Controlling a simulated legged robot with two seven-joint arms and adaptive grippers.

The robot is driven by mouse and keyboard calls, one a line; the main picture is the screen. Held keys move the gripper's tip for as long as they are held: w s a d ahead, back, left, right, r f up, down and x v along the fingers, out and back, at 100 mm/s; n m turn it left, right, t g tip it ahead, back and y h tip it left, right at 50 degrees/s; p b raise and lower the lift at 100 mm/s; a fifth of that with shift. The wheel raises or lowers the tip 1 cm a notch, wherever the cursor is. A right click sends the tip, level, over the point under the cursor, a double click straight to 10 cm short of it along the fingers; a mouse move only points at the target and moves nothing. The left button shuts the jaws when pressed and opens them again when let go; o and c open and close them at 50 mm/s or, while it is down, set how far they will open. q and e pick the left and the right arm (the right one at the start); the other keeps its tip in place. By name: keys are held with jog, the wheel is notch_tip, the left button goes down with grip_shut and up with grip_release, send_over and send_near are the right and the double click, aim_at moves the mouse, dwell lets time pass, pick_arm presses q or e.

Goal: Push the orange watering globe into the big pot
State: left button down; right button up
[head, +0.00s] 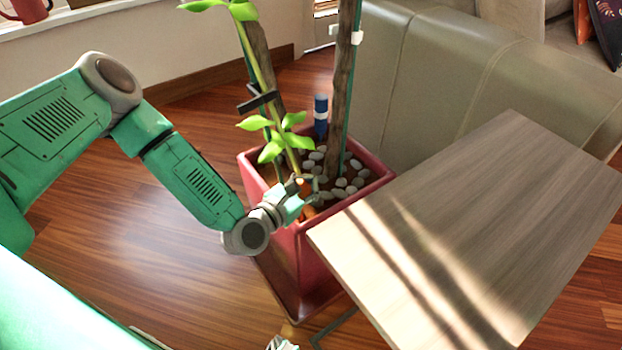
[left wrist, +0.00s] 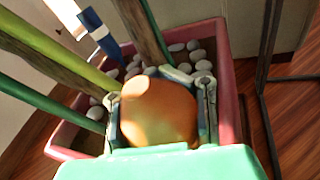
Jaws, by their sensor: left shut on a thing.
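The big pot (head: 310,247) is a square red planter with soil, pale pebbles and tall plant stems. It stands on the wood floor, and its rim also shows in the left wrist view (left wrist: 226,75). My left gripper (head: 300,195) is over the pot's near left part. It is shut on the orange watering globe (left wrist: 158,110), which sits between the two fingers in the left wrist view. In the head view only a little orange shows by the fingers. The globe's lower end is hidden, so I cannot tell how deep it sits.
A wooden side table (head: 480,220) stands close to the pot's right side. A grey-beige sofa (head: 440,80) is behind. A blue and white object (head: 321,115) stands in the pot's back. Stems (head: 346,90) rise beside my gripper. Floor at left is clear.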

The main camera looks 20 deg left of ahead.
pick_arm(q)
jog(key=shift+f, duration=1.2)
jog(key=c, duration=0.8)
grip_release()
jog(key=shift+a, duration=0.15)
jog(key=s+r+p, duration=0.1)
jog(key=s, duration=0.1)
jog(key=s+r+p, duration=0.1)
jog(key=s, duration=0.1)
jog(key=s+a+r+p, duration=0.1)
jog(key=s, duration=0.1)
jog(key=shift+s+a, duration=0.1)
jog(key=shift+s, duration=0.25)
